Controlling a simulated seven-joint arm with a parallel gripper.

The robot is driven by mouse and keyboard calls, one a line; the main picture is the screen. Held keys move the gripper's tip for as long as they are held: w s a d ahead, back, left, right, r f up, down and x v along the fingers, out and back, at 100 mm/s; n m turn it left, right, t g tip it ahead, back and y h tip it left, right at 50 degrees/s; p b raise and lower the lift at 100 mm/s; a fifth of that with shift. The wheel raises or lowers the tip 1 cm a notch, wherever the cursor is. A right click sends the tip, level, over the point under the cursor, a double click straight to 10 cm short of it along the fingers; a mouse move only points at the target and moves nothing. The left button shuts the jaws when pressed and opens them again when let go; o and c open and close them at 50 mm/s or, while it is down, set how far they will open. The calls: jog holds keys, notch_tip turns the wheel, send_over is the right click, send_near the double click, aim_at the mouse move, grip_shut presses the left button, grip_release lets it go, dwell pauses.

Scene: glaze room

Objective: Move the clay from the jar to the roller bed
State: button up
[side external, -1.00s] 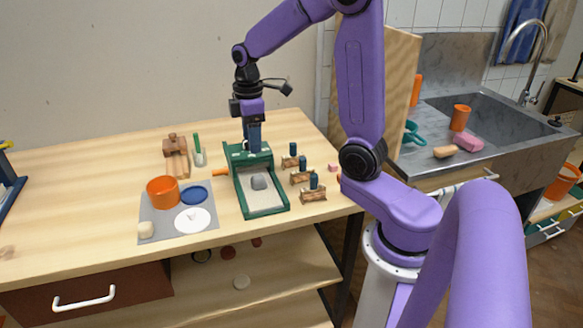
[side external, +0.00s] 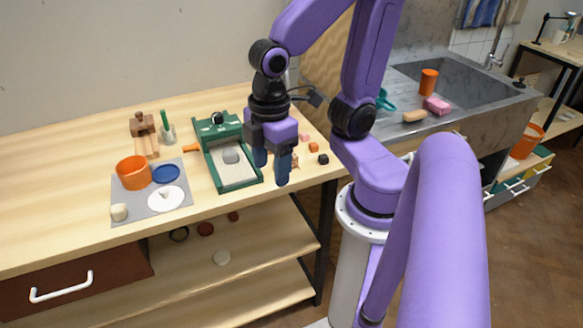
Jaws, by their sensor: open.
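A grey lump of clay (side external: 230,156) lies on the pale bed of the green-framed roller (side external: 208,168). My gripper (side external: 272,168) points down at the right of the roller bed, apart from the clay and well away from the jar. Its two blue fingers are spread with nothing between them.
A blue disc (side external: 166,173), a white disc (side external: 165,199) and a cream lump (side external: 119,212) share the grey mat (side external: 143,210). Orange (side external: 313,147) and black (side external: 323,159) cubes lie right of my gripper. My gripper hides much of the area behind it.

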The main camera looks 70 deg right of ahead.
jog(key=shift+n, duration=0.3)
jog(key=s, duration=0.4)
jog(key=shift+f, duration=0.15)
